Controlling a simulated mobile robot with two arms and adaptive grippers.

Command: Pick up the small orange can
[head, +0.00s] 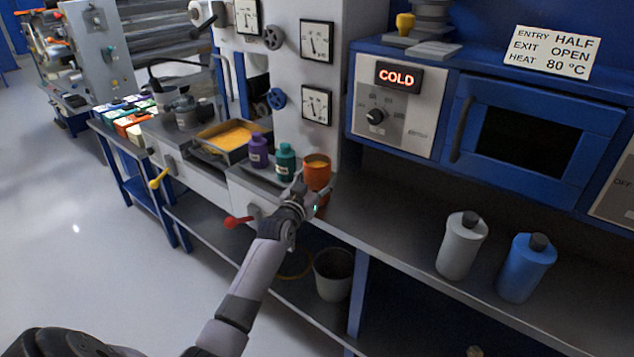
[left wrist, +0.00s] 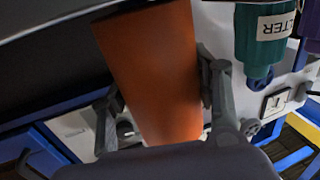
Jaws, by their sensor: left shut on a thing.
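The small orange can (head: 317,170) stands at the front edge of the counter in the head view, its open top showing orange contents. My left gripper (head: 312,196) is at the can's lower front side. In the left wrist view the can (left wrist: 158,70) fills the middle, with one finger of my left gripper (left wrist: 158,95) on each side of it, shut on it. I cannot tell whether the can's base still touches the counter. My right gripper is not in view.
A teal bottle (head: 286,162) and a purple bottle (head: 258,152) stand close left of the can. A grey bottle (head: 461,246) and a blue bottle (head: 526,268) stand on the counter at right. Counter space between is clear. A bin (head: 333,275) is below.

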